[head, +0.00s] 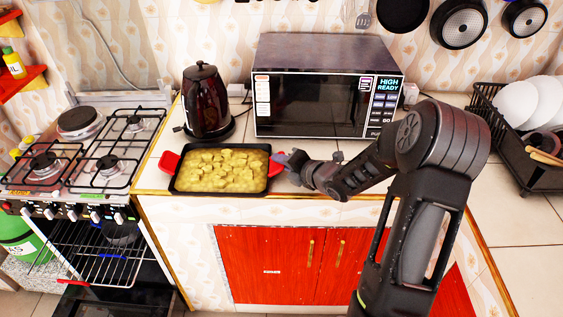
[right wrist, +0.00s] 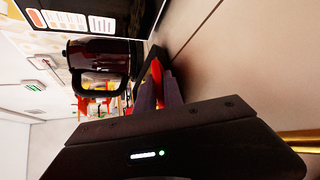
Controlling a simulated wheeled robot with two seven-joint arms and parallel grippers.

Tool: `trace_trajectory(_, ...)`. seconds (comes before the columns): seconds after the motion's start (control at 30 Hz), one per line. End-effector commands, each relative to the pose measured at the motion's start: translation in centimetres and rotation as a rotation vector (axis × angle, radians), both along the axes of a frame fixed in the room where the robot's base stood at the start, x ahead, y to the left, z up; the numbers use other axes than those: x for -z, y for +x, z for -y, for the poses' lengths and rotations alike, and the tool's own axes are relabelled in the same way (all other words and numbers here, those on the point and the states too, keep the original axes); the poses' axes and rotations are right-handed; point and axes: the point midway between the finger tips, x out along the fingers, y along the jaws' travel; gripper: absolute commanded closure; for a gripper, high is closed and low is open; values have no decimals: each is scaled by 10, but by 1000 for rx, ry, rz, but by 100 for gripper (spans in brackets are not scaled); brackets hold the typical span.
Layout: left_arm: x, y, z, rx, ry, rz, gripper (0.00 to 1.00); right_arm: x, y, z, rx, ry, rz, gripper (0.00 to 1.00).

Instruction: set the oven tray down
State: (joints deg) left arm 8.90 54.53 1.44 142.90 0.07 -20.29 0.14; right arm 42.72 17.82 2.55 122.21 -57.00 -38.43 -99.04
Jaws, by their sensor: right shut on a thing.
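The oven tray (head: 218,192) is black, with red handles at its left and right ends and yellow chunky food inside. It is level at the front of the counter, left of the microwave; I cannot tell whether its underside touches fully. My right gripper (head: 279,161) is shut on the tray's right red handle (head: 274,168). In the right wrist view the fingers (right wrist: 163,92) close around the red handle (right wrist: 157,73), with the dark tray edge beyond. The left red handle (head: 169,162) is free. My left gripper is not in view.
A dark kettle (head: 206,102) stands behind the tray, and a microwave (head: 325,88) behind right. Left is a gas stove (head: 85,150) over an open oven with a rack (head: 90,255). A dish rack (head: 520,150) stands far right. Counter between microwave and dish rack is partly clear.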

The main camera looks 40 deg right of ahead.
Motion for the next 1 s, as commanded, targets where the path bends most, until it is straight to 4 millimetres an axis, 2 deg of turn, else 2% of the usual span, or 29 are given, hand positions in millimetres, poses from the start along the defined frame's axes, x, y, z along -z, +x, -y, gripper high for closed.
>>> trace_trajectory(0.27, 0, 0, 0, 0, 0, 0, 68, -2, 1, 0, 0, 0, 6, 100)
trace_trajectory(0.3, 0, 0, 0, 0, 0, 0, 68, 0, 0, 0, 0, -1, 0, 86)
trace_trajectory(0.53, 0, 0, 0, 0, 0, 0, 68, 0, 0, 0, -1, -1, 1, 67)
trace_trajectory(0.83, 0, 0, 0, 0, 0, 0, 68, 0, -1, 0, 0, -1, 1, 67)
trace_trajectory(1.0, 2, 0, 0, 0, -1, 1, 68, -5, -13, 2, 2, -3, 1, 67)
